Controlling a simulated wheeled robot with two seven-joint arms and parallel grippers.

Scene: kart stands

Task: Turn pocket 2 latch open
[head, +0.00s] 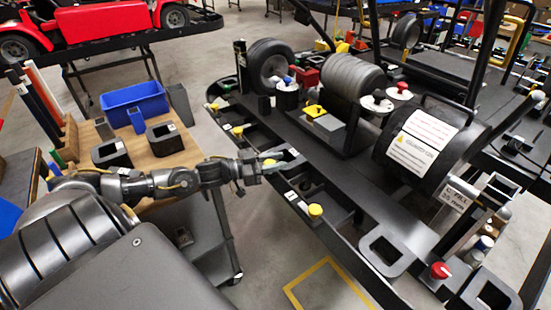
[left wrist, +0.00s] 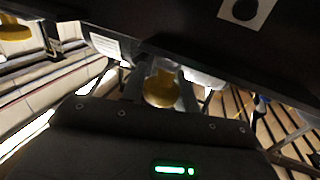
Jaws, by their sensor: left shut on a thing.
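A row of yellow latch knobs runs along the near edge of the black kart stand (head: 345,245). My left gripper (head: 278,161) reaches over that edge from the left, at the knob between a far yellow knob (head: 238,131) and a near yellow knob (head: 315,211). In the left wrist view a yellow latch knob (left wrist: 161,90) sits between the grey fingers, which are shut on it. The fingers mostly hide this knob in the head view. I cannot read a pocket number or tell how far the latch is turned. My right gripper is not in view.
A wooden-topped cart (head: 180,157) with a blue bin (head: 134,107) and black blocks stands at the left. Wheels, a black drum (head: 425,150) and posts rise from the stand beyond the gripper. Open floor shows below the stand's near edge.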

